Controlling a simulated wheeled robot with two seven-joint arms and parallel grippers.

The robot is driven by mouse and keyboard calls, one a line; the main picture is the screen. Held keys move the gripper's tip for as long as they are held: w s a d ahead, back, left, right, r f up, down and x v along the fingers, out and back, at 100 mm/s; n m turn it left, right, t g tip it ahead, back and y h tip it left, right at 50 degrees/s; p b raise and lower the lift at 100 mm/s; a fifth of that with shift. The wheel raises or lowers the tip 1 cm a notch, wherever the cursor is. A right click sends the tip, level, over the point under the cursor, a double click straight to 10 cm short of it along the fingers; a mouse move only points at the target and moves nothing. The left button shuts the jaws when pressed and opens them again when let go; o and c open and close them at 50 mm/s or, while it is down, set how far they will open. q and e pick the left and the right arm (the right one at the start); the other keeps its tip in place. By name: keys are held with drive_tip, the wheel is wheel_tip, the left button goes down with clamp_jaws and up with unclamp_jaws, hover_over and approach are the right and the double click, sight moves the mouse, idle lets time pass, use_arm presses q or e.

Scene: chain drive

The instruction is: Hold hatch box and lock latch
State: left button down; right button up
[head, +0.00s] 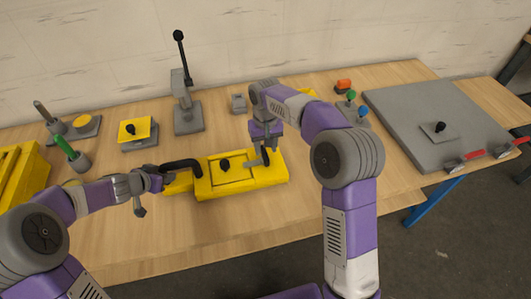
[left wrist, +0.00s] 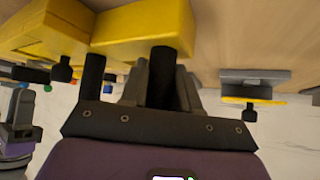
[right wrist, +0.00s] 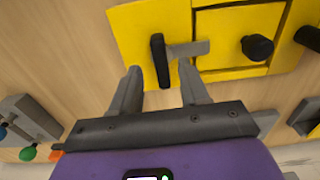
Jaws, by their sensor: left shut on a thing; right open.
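The yellow hatch box (head: 273,178) lies on the table, with a black-knobbed hatch panel (right wrist: 230,30) in its top. My left gripper (head: 163,179) is shut on the box's black side handle (head: 183,165); the handle shows between its fingers in the left wrist view (left wrist: 161,75). The latch (right wrist: 160,60) has a black grip and a grey bar, whose end reaches the hatch panel's edge. My right gripper (right wrist: 158,84) is open over the box, its fingertips on either side of the latch's black grip. In the head view my right gripper (head: 264,148) partly hides the latch.
A grey lever stand (head: 187,110) and a small yellow-topped box (head: 138,133) stand behind the hatch box. A large grey panel (head: 410,115) lies at the right. Green and blue knobs (head: 355,103) stand behind my right arm. The table front is clear.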

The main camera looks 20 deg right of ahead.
wheel_tip(320, 180, up, 8)
drive_tip(key=shift+f, duration=0.15)
idle(0.3)
use_arm(q)
drive_tip(key=c, duration=0.8)
unclamp_jaws()
drive_tip(key=shift+o, duration=0.2)
